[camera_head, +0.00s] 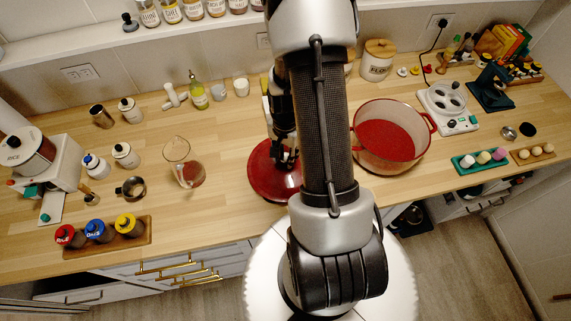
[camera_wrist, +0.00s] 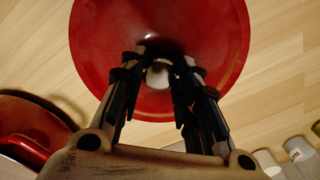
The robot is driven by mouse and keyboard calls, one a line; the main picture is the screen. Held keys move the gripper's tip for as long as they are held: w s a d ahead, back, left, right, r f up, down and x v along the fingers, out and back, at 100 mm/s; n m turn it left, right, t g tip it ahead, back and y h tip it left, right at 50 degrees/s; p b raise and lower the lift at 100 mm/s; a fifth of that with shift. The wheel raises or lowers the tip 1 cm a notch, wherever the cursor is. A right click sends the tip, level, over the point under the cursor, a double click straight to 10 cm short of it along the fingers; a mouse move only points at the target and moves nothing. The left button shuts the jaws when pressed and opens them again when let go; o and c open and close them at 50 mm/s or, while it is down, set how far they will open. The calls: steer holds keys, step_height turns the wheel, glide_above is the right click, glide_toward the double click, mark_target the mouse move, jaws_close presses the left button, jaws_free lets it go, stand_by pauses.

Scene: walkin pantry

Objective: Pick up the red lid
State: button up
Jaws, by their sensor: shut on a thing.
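The red lid (camera_head: 268,178) is a round, dark red disc at the middle of the wooden counter in the head view, partly hidden behind my arm. In the wrist view the red lid (camera_wrist: 215,35) fills the upper middle, with a pale round knob (camera_wrist: 158,76) between my fingers. My gripper (camera_head: 287,160) is over the lid, and in the wrist view my gripper (camera_wrist: 160,72) is shut on the lid's knob. I cannot tell whether the lid touches the counter.
A red pot (camera_head: 391,137) stands open just right of my arm; its edge also shows in the wrist view (camera_wrist: 30,125). A glass pitcher (camera_head: 184,160) stands to the left. A white appliance (camera_head: 447,108) is farther right. Bare counter (camera_head: 228,150) lies left of the lid.

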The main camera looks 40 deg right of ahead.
jaws_close()
stand_by(0.3)
steer(key=shift+r, duration=0.1)
